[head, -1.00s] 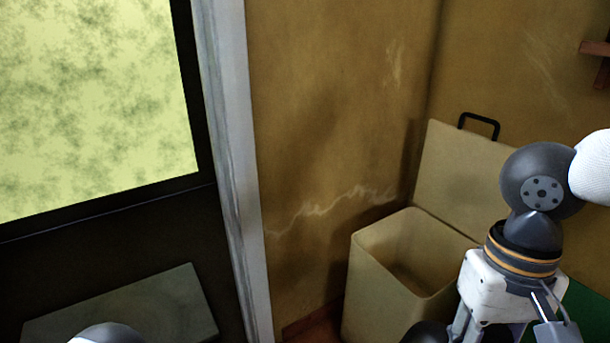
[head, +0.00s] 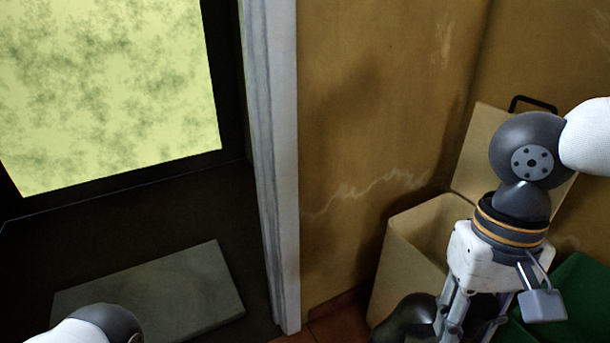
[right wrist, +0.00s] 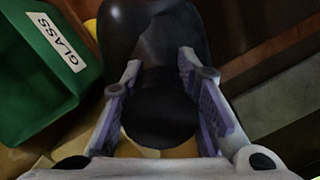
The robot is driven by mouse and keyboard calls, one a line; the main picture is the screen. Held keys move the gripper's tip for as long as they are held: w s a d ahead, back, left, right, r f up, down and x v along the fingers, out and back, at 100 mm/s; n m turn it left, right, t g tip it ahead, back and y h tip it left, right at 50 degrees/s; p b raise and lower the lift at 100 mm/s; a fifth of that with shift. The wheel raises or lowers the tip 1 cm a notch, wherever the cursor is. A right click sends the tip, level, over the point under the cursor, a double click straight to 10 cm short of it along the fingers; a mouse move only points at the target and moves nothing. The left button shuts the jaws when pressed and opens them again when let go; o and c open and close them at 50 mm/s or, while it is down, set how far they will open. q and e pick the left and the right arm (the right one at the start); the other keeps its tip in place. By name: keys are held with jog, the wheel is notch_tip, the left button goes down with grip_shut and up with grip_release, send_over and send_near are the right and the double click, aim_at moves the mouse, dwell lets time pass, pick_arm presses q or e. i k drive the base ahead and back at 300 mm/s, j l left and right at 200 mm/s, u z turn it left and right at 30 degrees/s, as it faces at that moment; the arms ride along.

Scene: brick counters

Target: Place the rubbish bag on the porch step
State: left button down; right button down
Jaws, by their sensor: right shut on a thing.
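The rubbish bag (head: 405,318) is black and shiny and shows at the bottom of the head view, left of my right gripper (head: 462,330). In the right wrist view the bag (right wrist: 160,45) hangs between the two purple-padded fingers of my right gripper (right wrist: 163,95), which is shut on it. The porch step (head: 150,295) is a flat grey-green slab at the lower left of the head view, beyond the door frame and well left of the bag. Only a rounded part of my left arm shows at the bottom left; its gripper is out of view.
A beige bin (head: 410,255) with its lid (head: 480,150) raised stands by the wall behind my right arm. A green bin (head: 575,290) is at the right; its GLASS label (right wrist: 58,45) shows in the wrist view. A pale door post (head: 272,170) stands between step and bag.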

aim_at(152, 304)
jog(key=i+j+u, duration=0.25)
jog(key=j+u, duration=0.15)
jog(key=i+j+u, duration=0.25)
jog(key=u, duration=0.2)
jog(key=i+j+u, duration=0.4)
jog(key=i+l+u, duration=0.3)
jog(key=l+u, duration=0.3)
jog(key=i+l, duration=0.05)
